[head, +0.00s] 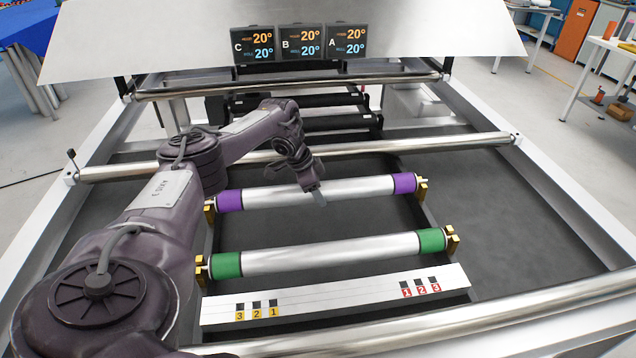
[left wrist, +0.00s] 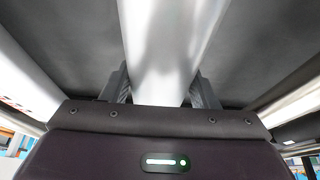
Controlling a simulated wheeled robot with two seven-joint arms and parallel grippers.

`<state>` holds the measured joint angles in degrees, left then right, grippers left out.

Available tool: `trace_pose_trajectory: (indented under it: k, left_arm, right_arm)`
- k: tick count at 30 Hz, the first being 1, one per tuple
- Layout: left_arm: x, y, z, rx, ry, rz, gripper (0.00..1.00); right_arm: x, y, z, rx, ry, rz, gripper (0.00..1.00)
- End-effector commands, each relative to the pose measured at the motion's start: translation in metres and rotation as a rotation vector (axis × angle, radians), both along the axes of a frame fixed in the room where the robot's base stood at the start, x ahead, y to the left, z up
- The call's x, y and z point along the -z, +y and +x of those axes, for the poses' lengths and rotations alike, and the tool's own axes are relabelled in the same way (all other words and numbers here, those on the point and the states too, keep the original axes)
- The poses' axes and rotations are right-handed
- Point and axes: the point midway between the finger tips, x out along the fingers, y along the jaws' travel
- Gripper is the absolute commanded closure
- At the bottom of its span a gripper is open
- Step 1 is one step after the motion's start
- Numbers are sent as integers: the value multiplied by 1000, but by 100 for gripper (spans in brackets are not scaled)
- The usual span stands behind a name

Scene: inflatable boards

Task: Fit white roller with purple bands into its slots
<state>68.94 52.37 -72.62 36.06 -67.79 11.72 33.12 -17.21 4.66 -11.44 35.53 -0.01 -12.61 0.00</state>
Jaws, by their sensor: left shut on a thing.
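The white roller with purple bands (head: 360,187) lies crosswise in the frame in the head view, a purple band at each end. Its left end is at a brass slot bracket (head: 209,212), and its right end is at another brass bracket (head: 422,190). I cannot tell whether its end pins sit fully down in the slots. My left gripper (head: 316,194) is shut on the roller near its middle. In the left wrist view the roller (left wrist: 170,50) runs between the two fingers (left wrist: 160,88). My right gripper is not in view.
A roller with green bands (head: 330,254) lies in brackets nearer me. In front of it is a white strip (head: 340,296) with numbered yellow and red marks. Long metal bars (head: 440,145) cross the frame. Displays (head: 300,42) marked C, B and A hang at the back.

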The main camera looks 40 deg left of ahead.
Motion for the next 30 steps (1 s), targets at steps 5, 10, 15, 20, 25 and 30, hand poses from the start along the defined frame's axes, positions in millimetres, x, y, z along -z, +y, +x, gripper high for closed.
trace_pose_trajectory:
  k: [5,10,15,20,25,30]
  left_arm:
    - [3,0,1,1,-4,-1,95]
    - [7,0,1,1,-4,-1,95]
    - [11,0,1,1,-4,-1,95]
    - [15,0,1,1,-4,-1,95]
    - [19,0,1,1,-3,-1,95]
    - [18,0,1,1,-3,-1,25]
  right_arm:
    - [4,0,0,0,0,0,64]
    - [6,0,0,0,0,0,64]
    - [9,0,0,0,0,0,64]
    - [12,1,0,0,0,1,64]
    - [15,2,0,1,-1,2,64]
    - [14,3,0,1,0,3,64]
